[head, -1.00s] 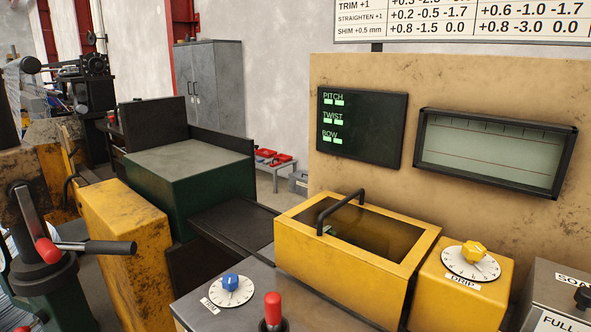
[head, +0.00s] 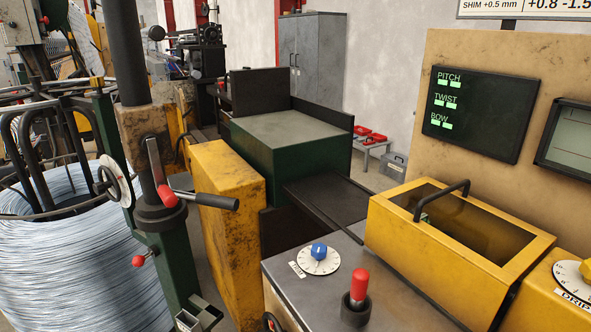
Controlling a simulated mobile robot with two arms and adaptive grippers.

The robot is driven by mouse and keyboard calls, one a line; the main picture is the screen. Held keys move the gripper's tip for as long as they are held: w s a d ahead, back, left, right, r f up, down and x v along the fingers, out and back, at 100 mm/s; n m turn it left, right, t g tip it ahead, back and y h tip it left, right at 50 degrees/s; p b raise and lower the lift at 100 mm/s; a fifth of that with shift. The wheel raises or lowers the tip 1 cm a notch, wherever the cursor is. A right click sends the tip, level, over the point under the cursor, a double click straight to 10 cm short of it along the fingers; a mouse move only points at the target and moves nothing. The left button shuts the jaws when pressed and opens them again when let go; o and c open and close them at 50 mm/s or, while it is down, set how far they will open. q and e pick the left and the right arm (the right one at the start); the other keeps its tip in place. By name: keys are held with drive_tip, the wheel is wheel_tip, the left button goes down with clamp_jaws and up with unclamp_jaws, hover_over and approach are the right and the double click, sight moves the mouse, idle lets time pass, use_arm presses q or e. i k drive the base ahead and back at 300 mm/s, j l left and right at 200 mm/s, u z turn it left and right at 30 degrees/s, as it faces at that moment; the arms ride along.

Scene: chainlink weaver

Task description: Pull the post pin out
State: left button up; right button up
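A dark upright post (head: 124,60) stands at the left on a green lower column (head: 172,272). A short pin with a red ball knob (head: 138,261) sticks out of the column's left side; its inner end is hidden. Higher on the post are a lever with a red grip (head: 167,195) and a bar with a black handle (head: 218,201). I cannot tell for sure which of these is the post pin; the red-knobbed one looks most like a pin. Neither of my grippers is in view.
A large wire coil (head: 70,265) stands left of the post. A yellow housing (head: 228,225) is just right of it. A grey bench top (head: 325,285) with a blue dial (head: 319,252) and red-topped stick (head: 358,285) is at front. A yellow windowed box (head: 530,255) stands at right.

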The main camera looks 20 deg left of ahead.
sight(138, 261)
drive_tip(key=j+u, duration=0.6)
drive_tip(key=u, duration=0.15)
drive_tip(key=j+u, duration=0.4)
drive_tip(key=l, duration=0.1)
